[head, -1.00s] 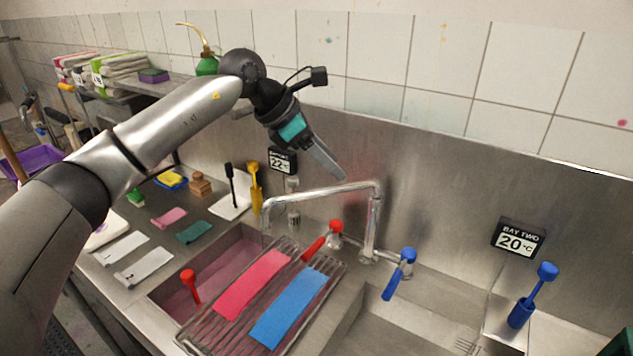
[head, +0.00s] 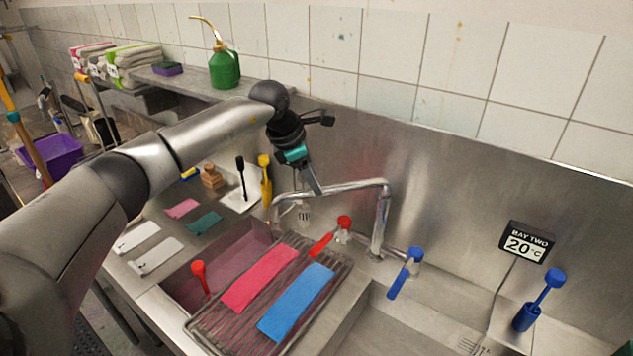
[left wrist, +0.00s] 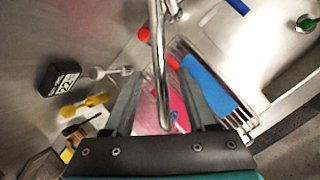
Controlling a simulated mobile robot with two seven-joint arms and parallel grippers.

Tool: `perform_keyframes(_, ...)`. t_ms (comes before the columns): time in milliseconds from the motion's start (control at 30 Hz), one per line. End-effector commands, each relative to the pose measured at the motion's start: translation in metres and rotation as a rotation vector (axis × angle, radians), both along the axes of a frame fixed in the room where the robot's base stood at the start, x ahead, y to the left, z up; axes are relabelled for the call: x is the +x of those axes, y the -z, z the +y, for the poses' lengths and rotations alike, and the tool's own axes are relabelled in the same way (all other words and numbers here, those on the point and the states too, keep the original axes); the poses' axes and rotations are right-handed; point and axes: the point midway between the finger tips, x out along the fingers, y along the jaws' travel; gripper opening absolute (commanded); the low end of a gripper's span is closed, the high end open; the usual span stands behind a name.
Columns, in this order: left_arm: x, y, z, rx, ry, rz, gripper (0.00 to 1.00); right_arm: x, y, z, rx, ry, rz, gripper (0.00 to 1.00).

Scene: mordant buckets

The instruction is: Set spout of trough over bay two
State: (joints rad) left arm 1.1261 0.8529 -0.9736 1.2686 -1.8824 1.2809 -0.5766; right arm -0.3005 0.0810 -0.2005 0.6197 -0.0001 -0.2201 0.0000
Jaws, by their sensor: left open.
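The chrome swivel spout (head: 340,187) of the trough rises from a post at the back and reaches left, its outlet end over the left bay (head: 238,262) with pinkish liquid. Bay two (head: 440,325), at the right below a "BAY TWO 20°C" display (head: 526,243), has no spout above it. My left gripper (head: 318,190) is at the spout's horizontal pipe, fingers pointing down. In the left wrist view its open fingers (left wrist: 160,92) lie on either side of the spout pipe (left wrist: 158,50). Whether they touch it I cannot tell. My right gripper is not in view.
A wire rack (head: 205,335) with a pink cloth (head: 260,277) and a blue cloth (head: 296,302) lies across the sink. Red (head: 322,243) and blue (head: 398,280) tap levers flank the spout post. A green oil can (head: 224,70) stands on the back shelf.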

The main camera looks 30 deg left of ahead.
Motion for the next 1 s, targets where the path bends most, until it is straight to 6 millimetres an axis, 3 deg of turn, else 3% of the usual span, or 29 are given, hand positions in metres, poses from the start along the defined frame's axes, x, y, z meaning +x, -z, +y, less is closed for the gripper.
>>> perform_keyframes(233,0.01,0.025,-0.005,-0.001,0.001,0.001,0.57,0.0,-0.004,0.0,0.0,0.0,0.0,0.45)
perform_keyframes(600,0.012,0.029,-0.005,0.0,0.0,0.001,0.57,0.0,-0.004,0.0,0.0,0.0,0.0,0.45)
perform_keyframes(1000,0.012,0.029,-0.005,0.0,0.0,0.0,0.13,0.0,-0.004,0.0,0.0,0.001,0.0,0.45)
